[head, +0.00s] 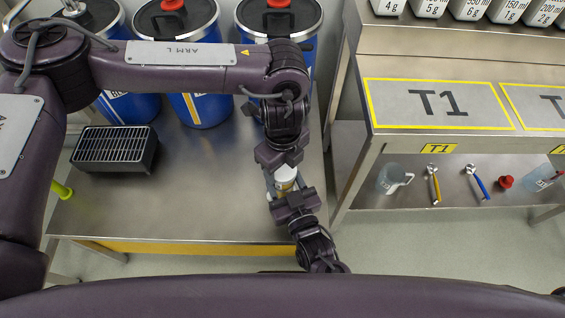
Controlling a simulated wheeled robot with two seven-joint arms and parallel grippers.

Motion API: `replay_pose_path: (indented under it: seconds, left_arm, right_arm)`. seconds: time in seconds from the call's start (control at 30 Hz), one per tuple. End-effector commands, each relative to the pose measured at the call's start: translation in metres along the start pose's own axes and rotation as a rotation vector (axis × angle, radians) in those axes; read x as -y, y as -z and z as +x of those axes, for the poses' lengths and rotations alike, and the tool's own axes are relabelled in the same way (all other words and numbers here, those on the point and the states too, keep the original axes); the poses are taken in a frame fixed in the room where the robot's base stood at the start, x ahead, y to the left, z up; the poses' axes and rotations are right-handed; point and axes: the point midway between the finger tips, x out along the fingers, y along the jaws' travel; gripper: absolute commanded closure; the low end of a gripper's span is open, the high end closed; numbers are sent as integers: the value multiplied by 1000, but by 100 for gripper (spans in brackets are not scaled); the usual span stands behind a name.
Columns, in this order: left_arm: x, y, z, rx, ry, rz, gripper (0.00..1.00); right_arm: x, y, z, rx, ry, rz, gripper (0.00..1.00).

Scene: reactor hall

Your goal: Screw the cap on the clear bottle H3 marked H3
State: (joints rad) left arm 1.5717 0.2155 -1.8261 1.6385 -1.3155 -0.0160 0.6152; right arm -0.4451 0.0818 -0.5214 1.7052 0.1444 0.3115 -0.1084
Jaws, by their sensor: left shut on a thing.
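A small bottle (286,187) with a white and yellow label stands between my two grippers, near the right end of the left steel table. Its marking is too small to read. Its pale upper part, seemingly the cap (285,173), is just under my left gripper (281,166), which comes down from above and is shut on it. My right gripper (287,192) reaches in from the near side at the bottle's body. Its fingers are partly hidden, so its opening is unclear. The grippers hide much of the bottle and the seam between cap and neck.
Blue drums (196,85) stand along the back of the table, and a black grated box (116,150) at left. The table front is clear. Bench T1 (437,105) is at right; its lower shelf holds a jug (391,180), tools and a red piece (505,182).

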Motion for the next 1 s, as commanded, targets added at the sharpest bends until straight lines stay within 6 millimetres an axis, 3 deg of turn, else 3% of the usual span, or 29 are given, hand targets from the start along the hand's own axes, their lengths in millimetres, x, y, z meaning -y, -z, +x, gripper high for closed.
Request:
replay_pose_path:
  seconds: [0.17, 0.5, 0.57, 0.7, 0.73, 0.87, 1.0]
  left_arm:
    - [0, 0, 0, 0, -1, 237, 68]
    - [0, 0, 1, 0, -2, 952, 68]
    - [0, 0, 1, 0, -2, 1038, 68]
    - [0, 0, 1, 0, -2, 1024, 68]
    - [0, 0, 1, 0, -2, 1024, 38]
    - [0, 0, 1, 0, -2, 1022, 21]
    - [0, 0, 1, 0, -1, 1021, 19]
  right_arm:
    - [-1, -1, 0, 3, -2, -2, 100]
    - [-1, -1, 0, 3, -2, -2, 100]
    - [-1, -1, 0, 3, -2, -2, 100]
    - [-1, -1, 0, 3, -2, -2, 100]
    - [-1, -1, 0, 3, -2, -2, 100]
    - [-1, -1, 0, 3, -2, -2, 100]
    - [-1, -1, 0, 2, -2, -2, 100]
